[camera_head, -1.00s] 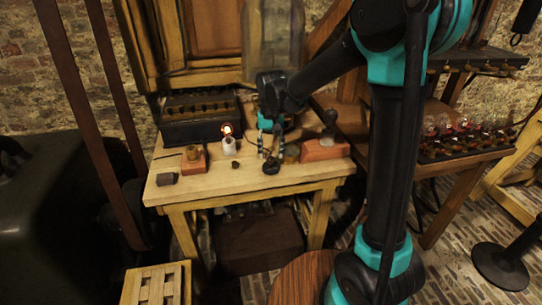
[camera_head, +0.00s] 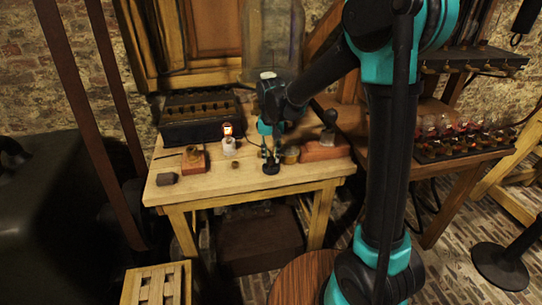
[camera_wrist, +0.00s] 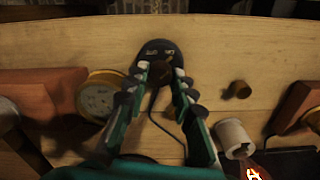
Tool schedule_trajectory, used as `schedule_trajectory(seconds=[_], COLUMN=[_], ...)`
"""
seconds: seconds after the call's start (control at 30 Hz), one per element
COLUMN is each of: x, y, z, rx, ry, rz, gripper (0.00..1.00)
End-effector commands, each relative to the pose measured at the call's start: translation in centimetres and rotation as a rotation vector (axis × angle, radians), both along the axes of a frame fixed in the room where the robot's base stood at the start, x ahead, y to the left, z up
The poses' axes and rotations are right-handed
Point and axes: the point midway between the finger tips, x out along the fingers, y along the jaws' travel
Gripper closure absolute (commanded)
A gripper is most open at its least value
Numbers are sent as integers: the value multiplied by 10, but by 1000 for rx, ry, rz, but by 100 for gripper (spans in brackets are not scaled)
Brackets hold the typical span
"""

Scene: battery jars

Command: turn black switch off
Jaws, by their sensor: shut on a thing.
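The black switch (camera_head: 271,168) is a small dark round-based piece near the front edge of the wooden table. In the wrist view, the black switch (camera_wrist: 152,47) shows its oval base with two light metal marks and a dark knob. My gripper (camera_head: 270,152) points down at it. In the wrist view the fingertips of my gripper (camera_wrist: 162,73) are closed around the dark knob, one on each side. The knob is partly hidden between the fingers, so its exact turn cannot be told.
A lit bulb on a white socket (camera_head: 229,147) stands left of my gripper. A small brown knob (camera_head: 235,164), a round brass piece (camera_head: 291,155) and a reddish wooden block (camera_head: 322,148) are close by. The wooden table (camera_head: 215,184) has free room at its front left.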

Motion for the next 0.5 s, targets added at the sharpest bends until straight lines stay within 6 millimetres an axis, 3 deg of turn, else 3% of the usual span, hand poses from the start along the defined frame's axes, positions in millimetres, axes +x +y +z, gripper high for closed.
schedule_trajectory(seconds=[0.27,0.5], x=[0,0], y=[0,0], z=[0,0], rx=[0,0], ry=[0,0], rz=[42,184], gripper=[100,100])
